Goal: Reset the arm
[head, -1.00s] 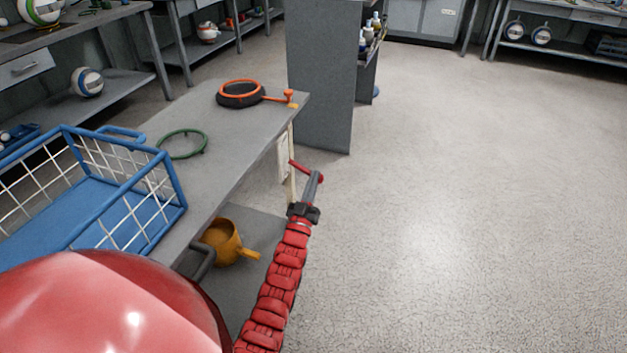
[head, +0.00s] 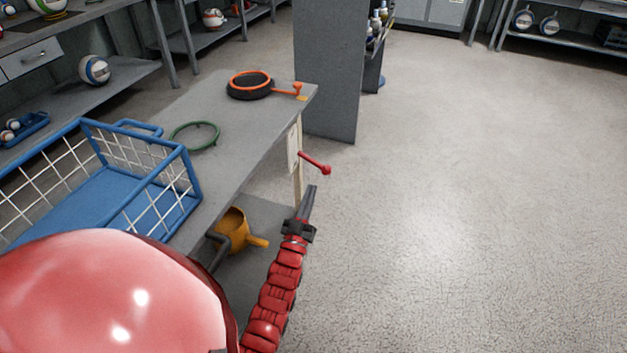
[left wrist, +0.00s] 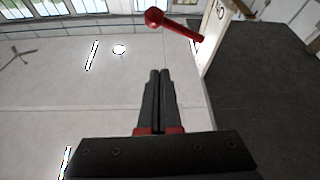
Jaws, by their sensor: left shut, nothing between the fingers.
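My left gripper (head: 311,190) is at the end of the red segmented arm, in the middle of the head view, beside the table's right edge. Its fingers are closed together and empty; they also show shut in the left wrist view (left wrist: 160,74). A red lever with a ball end (head: 316,164) sticks out from a pale panel (head: 294,150) on the side of the table. The fingertips are below the lever, with a gap between them. In the left wrist view the lever (left wrist: 174,24) is above the fingertips, apart from them. My right gripper is not seen.
The grey table (head: 222,115) holds a blue wire basket (head: 150,205), a green ring (head: 194,135) and an orange-rimmed black ring (head: 250,85). A yellow mug-like vessel (head: 233,228) is on the lower shelf. A grey cabinet (head: 328,70) stands behind. The floor at right is clear.

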